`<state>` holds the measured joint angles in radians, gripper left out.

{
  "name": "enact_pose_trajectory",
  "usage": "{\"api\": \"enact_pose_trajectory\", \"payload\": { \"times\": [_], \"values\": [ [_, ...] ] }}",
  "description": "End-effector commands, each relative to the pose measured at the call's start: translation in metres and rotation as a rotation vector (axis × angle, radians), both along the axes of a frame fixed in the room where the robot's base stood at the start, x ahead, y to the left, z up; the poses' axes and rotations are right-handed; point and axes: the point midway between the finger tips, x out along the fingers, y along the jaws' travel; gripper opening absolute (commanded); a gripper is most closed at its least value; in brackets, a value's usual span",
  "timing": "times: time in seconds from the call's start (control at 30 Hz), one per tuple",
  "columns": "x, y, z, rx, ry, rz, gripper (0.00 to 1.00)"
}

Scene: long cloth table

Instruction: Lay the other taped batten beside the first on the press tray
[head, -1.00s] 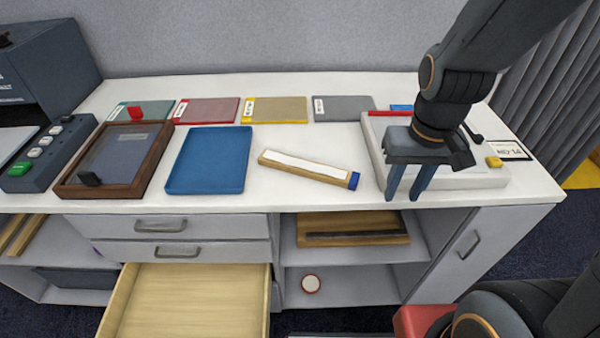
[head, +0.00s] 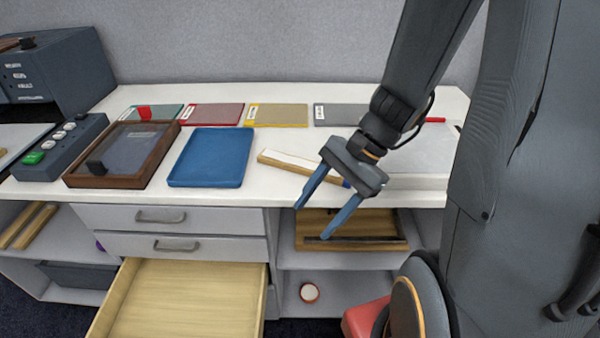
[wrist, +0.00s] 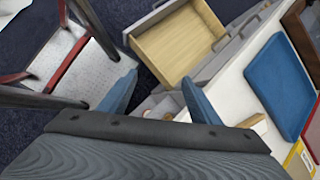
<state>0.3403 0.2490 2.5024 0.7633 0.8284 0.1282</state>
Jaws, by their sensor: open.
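A wooden batten (head: 285,157) with a white strip along its top and a blue end lies on the white table. My gripper (head: 311,222) is open and empty, pointing down in front of the table edge. A blue tray (head: 208,157) lies empty left of the batten. I cannot tell which tray is the press tray.
Wooden strips (head: 27,226) lie on the lower left shelf. An open drawer (head: 180,300) juts out below. Several coloured folders line the table's back.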

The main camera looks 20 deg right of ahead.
Motion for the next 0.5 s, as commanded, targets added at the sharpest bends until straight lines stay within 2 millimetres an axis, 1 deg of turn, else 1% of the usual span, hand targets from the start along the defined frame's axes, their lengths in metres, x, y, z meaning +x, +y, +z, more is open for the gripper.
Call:
{"api": "enact_pose_trajectory", "payload": {
  "times": [0.03,0.07,0.1,0.17,0.2,0.3,0.33,0.4,0.5],
  "values": [
    [0.014,0.0,-0.005,0.088,0.041,-0.153,0.57],
    [0.024,0.0,-0.004,0.144,0.06,-0.244,0.57],
    [0.038,-0.003,-0.003,0.216,0.082,-0.358,0.57],
    [0.06,-0.01,0.001,0.32,0.103,-0.516,0.57],
    [0.075,-0.017,0.004,0.383,0.11,-0.611,0.57],
    [0.105,-0.039,0.009,0.515,0.115,-0.801,0.57],
    [0.112,-0.045,0.011,0.547,0.112,-0.845,0.57],
    [0.124,-0.058,0.014,0.605,0.108,-0.924,0.57],
    [0.135,-0.068,0.017,0.652,0.103,-0.986,0.57]
  ]
}}
